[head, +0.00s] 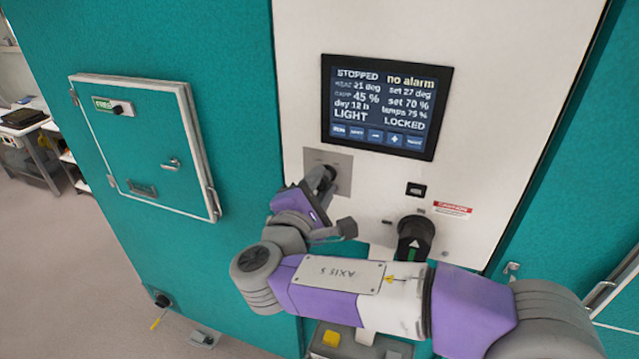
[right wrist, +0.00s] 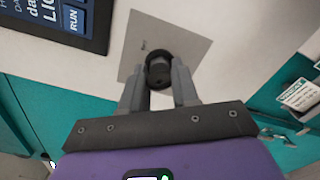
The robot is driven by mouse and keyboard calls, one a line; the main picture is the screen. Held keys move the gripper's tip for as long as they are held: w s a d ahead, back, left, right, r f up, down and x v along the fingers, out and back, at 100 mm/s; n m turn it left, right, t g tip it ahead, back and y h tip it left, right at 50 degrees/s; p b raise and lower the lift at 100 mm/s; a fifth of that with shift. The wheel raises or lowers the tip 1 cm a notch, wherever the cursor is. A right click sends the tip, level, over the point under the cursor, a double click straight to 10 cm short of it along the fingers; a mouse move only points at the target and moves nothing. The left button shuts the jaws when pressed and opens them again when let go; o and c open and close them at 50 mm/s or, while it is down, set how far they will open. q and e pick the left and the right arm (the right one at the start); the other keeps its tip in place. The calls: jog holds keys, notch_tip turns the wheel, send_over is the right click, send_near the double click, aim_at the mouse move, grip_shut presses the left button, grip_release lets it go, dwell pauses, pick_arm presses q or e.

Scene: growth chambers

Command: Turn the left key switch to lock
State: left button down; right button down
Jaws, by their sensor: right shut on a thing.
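The left key switch (head: 328,173) is a black round part on a square grey plate (head: 343,160), below the left side of the display. In the right wrist view the black key switch (right wrist: 158,70) sits between the two grey fingers of my right gripper (right wrist: 158,82). My right gripper (head: 323,184) is shut on it. The fingers and wrist hide part of the key, so its exact angle is hard to tell. The display (head: 387,107) reads "STOPPED", "no alarm", "LIGHT" and "LOCKED". My left gripper is not in view.
A large black knob with a green mark (head: 415,238) is on the panel to the right, with a small black switch (head: 416,189) above it. A teal hatch door (head: 150,160) with a handle is at left. A yellow button (head: 332,338) shows below my right arm.

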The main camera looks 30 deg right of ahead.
dwell(0.4)
jog(key=c, duration=0.8)
grip_release()
jog(key=shift+c, duration=0.2)
jog(key=shift+a, duration=0.1)
jog(key=b+v, duration=0.1)
jog(key=v, duration=0.6)
jog(key=shift+s+a+b, duration=0.15)
jog(key=shift+a+b, duration=0.05)
jog(key=shift+b, duration=0.15)
